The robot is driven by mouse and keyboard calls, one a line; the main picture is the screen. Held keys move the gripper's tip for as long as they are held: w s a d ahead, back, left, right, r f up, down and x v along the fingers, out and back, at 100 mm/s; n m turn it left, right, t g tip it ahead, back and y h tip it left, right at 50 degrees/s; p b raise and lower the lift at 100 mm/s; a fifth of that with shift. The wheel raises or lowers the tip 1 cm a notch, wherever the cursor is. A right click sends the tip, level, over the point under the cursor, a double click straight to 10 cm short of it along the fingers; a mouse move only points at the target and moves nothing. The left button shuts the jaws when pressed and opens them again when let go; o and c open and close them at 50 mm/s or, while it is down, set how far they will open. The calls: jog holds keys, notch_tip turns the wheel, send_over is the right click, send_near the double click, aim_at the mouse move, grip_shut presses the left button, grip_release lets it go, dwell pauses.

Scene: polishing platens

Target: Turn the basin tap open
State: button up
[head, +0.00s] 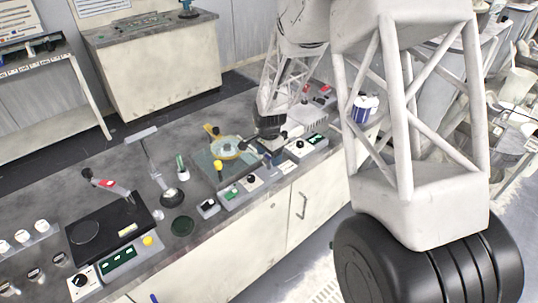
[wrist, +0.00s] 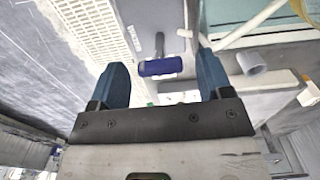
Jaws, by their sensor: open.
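My gripper (wrist: 161,58) is open, with a blue finger on each side of the wrist view. A short dark blue bar on a grey stem, seemingly the tap handle (wrist: 160,67), lies between the fingertips with a gap on both sides. Whether it is level with the fingertips in depth is unclear. The handle cannot be made out there; my arm hides part of that spot.
A grey cylinder (wrist: 251,62) stands right of the right finger. On the bench (head: 185,222), the black platen machine (head: 97,222) is at left, and control boxes (head: 253,181) line the front edge.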

jog(key=c, duration=0.9)
jog(key=shift+n, duration=0.5)
jog(key=n, duration=0.2)
jog(key=shift+n, duration=0.4)
jog(key=n, duration=0.4)
jog(key=shift+n, duration=0.3)
jog(key=n, duration=0.8)
